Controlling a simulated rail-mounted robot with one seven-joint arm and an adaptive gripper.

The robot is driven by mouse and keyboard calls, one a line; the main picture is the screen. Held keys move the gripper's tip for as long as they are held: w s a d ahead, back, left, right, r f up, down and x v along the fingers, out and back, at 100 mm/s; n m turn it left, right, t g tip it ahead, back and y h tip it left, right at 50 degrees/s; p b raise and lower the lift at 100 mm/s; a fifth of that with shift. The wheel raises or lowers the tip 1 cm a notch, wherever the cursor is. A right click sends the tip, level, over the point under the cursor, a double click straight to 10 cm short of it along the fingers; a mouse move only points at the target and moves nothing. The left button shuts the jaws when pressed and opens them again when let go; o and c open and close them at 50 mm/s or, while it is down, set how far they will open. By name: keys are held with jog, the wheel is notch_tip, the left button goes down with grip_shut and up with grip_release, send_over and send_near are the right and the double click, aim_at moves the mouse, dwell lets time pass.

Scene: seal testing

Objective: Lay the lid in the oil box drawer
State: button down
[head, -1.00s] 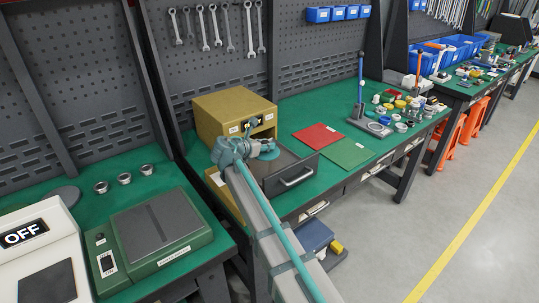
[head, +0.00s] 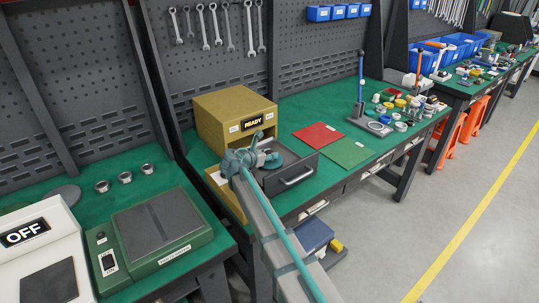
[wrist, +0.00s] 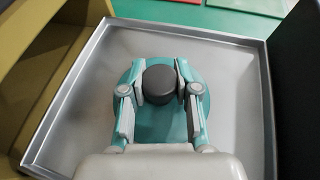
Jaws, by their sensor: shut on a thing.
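The oil box (head: 230,118) is a yellow box on the green bench with a lit READY display. Its grey drawer (head: 297,177) is pulled out; the wrist view shows its metal tray (wrist: 235,100). The lid is a teal disc (wrist: 158,128) with a dark round knob (wrist: 159,84). My gripper (wrist: 158,90) is shut on the knob, one finger on each side. My gripper (head: 268,159) is over the drawer in the head view, with the lid within the tray's outline. I cannot tell whether the lid touches the tray floor. The fingers hide part of the lid.
A red mat (head: 319,136) and a green mat (head: 348,152) lie right of the drawer. A blue-post stand (head: 361,95) and several small parts are farther right. A green scale (head: 158,230) and several metal rings stand on the left bench.

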jog(key=c, duration=0.9)
grip_release()
jog(key=shift+f, duration=0.15)
jog(key=shift+o, duration=0.2)
jog(key=shift+r, duration=0.2)
jog(key=b+v, duration=0.1)
jog(key=v, duration=1.1)
jog(key=shift+f, duration=0.15)
